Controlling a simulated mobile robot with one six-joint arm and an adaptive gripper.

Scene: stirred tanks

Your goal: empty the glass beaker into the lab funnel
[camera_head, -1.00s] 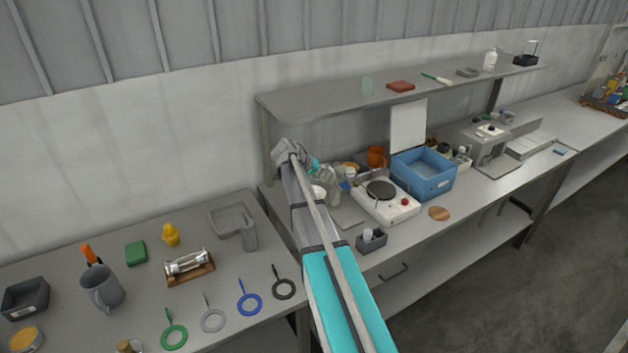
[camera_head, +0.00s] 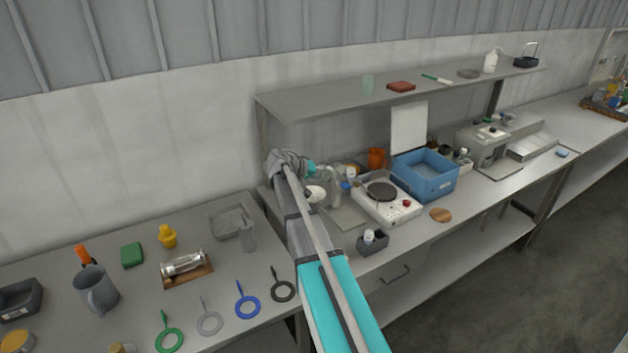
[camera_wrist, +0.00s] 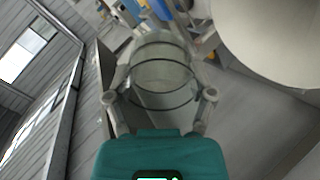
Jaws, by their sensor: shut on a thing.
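My gripper (camera_wrist: 160,98) is shut around a clear glass beaker (camera_wrist: 162,72) with dark rings, seen in the wrist view between the two fingers. The beaker looks tilted there; I cannot make out its contents. A large pale round surface, which looks like the lab funnel (camera_wrist: 285,40), is close on the right of the wrist view, apart from the beaker. In the head view a small white rounded thing, probably the same funnel (camera_head: 315,194), shows just right of my arm. My gripper (camera_head: 329,180) is small there, above the bench left of the hotplate, and partly hidden by my arm.
A white hotplate (camera_head: 388,202) and a blue bin (camera_head: 425,187) stand right of my gripper. A small grey holder (camera_head: 373,243) is at the bench's front edge. A shelf (camera_head: 320,103) runs above the back of the bench. The left table (camera_head: 130,290) holds several loose items.

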